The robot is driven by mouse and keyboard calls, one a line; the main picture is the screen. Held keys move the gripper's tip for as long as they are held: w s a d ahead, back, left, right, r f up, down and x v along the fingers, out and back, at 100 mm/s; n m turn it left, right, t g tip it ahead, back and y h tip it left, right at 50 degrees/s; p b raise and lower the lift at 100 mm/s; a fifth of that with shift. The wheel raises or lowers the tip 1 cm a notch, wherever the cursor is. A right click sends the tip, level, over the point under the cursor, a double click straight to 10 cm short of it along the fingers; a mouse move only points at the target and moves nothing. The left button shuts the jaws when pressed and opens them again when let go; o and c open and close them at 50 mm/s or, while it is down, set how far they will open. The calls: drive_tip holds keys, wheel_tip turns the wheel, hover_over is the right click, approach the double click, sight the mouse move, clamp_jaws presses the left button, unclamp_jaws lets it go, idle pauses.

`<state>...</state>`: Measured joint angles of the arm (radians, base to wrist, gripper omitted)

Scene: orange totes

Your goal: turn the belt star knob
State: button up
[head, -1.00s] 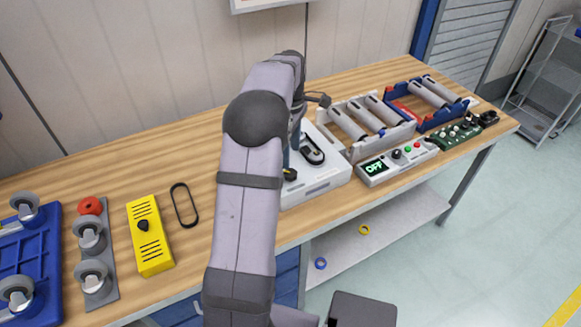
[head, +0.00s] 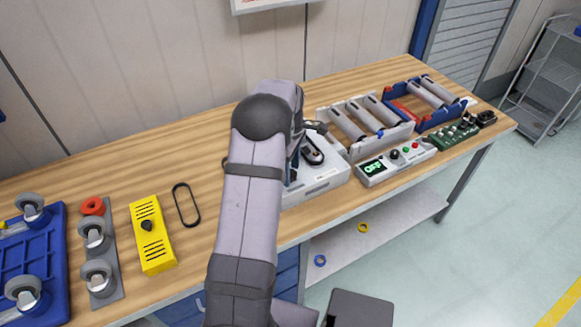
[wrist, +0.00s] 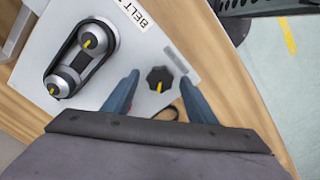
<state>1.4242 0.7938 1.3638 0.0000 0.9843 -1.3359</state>
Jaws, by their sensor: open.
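The star knob (wrist: 160,78) is black with a yellow pointer line and sits on the white belt unit (wrist: 70,20), near the printed word BELT. In the wrist view, my gripper (wrist: 159,84) is open, with one blue finger on each side of the knob. I see clear gaps between knob and fingers; I cannot tell how far down the fingers reach. The belt unit also shows in the head view (head: 322,187), where my arm hides the knob. A black belt (wrist: 82,58) runs around two grey pulleys with yellow marks on the same unit.
A white roller frame (head: 340,152) and a control box (head: 372,180) with a green display reading OFF stand right of the unit. A yellow box (head: 152,255), a loose black loop (head: 186,205) and caster wheels lie to the left.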

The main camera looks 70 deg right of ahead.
drive_tip(key=c, duration=1.1)
drive_tip(key=shift+o, duration=0.2)
drive_tip(key=shift+m, duration=1.4)
drive_tip(key=o, duration=1.1)
drive_tip(key=shift+c, duration=0.2)
drive_tip(key=shift+r, duration=0.1)
drive_tip(key=shift+r+b, duration=1.3)
drive_tip(key=shift+r, duration=2.3)
